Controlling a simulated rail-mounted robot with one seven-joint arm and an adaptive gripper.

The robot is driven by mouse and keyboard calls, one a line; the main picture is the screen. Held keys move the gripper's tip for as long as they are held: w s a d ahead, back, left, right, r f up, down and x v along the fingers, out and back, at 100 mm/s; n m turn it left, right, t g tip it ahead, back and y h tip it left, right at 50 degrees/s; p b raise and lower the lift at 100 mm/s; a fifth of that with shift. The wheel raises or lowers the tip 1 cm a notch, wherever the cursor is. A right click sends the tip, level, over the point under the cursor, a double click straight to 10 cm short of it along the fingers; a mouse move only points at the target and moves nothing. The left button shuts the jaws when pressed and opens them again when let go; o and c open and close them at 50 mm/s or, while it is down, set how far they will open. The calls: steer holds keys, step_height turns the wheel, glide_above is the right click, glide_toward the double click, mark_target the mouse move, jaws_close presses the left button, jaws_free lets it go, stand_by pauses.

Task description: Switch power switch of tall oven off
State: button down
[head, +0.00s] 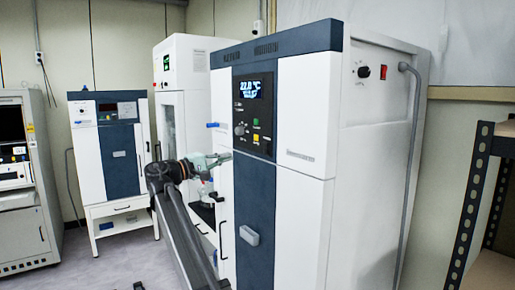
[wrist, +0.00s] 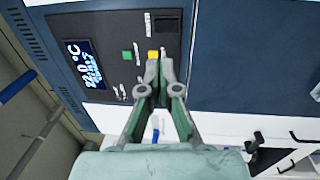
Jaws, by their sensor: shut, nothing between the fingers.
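The tall oven (head: 302,110) is the large white cabinet with a dark blue front strip. Its black control panel (head: 253,100) has a lit display (head: 252,88) reading about 22.0 °C. In the wrist view the panel shows a green square (wrist: 127,55), a yellow square (wrist: 153,55) and a black rectangular part (wrist: 168,24). A red rocker switch (head: 383,72) sits on the oven's right side wall; its position is too small to read. My gripper (head: 226,156) is shut and empty in front of the panel. In the wrist view its fingertips (wrist: 160,65) overlap the yellow square's edge; contact cannot be told.
A black knob (head: 364,72) is beside the red switch, and a grey pipe (head: 408,150) runs down that side. A white glass-doored cabinet (head: 172,90) and a smaller oven (head: 110,150) stand left. A shelf rack (head: 475,190) stands right, with a gap before it.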

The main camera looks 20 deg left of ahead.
mark_target(265, 146)
steer(key=p+x, duration=0.5)
steer(key=x, duration=0.8)
steer(key=shift+r, duration=0.15)
steer(key=shift+w+d, duration=0.25)
steer(key=shift+w, duration=0.15)
steer(key=shift+w+d, duration=0.25)
steer(key=shift+d, duration=0.05)
steer(key=shift+s+a, duration=0.1)
steer(key=shift+a, duration=0.15)
